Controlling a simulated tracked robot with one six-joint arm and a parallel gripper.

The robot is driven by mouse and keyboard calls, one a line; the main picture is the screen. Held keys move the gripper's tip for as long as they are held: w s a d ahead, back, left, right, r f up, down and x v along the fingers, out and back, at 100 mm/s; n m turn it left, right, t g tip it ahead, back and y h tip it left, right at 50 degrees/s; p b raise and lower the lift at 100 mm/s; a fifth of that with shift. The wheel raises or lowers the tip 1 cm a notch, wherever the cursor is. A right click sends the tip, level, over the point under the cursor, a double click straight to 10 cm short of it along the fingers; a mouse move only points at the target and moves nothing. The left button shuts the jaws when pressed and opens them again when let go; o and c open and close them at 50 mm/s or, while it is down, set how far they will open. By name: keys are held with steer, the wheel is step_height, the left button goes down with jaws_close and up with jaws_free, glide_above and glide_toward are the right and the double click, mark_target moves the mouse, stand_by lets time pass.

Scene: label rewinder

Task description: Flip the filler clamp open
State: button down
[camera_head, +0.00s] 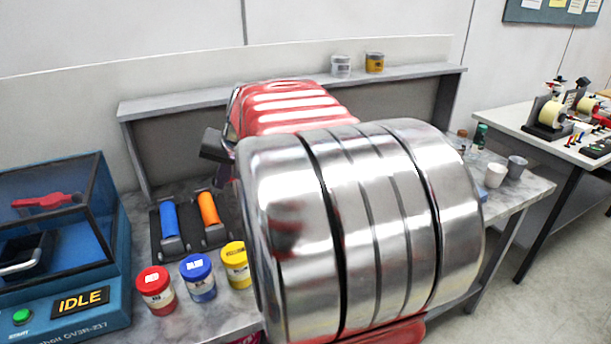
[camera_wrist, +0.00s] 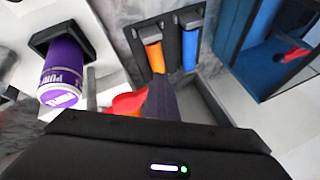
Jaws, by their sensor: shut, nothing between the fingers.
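No part is clearly marked as the filler clamp, and I cannot tell its state. In the wrist view, a red part (camera_wrist: 128,102) shows beside my gripper, partly hidden; I cannot tell what it is. My gripper (camera_wrist: 160,84) is shut and empty. Its dark fingers point toward the orange handle (camera_wrist: 155,56), which stands left of the blue handle (camera_wrist: 190,50) there. I cannot tell whether they touch anything. In the head view, my large metal and red arm covers the middle of the bench. The orange handle (camera_head: 208,208) and blue handle (camera_head: 169,219) show left of it.
Red (camera_head: 155,289), blue (camera_head: 198,277) and yellow (camera_head: 235,263) lidded jars stand before the handles. A blue machine (camera_head: 110,290) reading IDLE stands left. Two cups stand right.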

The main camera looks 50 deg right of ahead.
steer(key=shift+w, duration=0.25)
steer(key=shift+s, duration=0.1)
stand_by(0.3)
steer(key=s+a+r, duration=0.3)
steer(key=s+r, duration=0.5)
steer(key=r, duration=0.1)
steer(key=shift+s+a, duration=0.2)
steer(key=shift+a, duration=0.15)
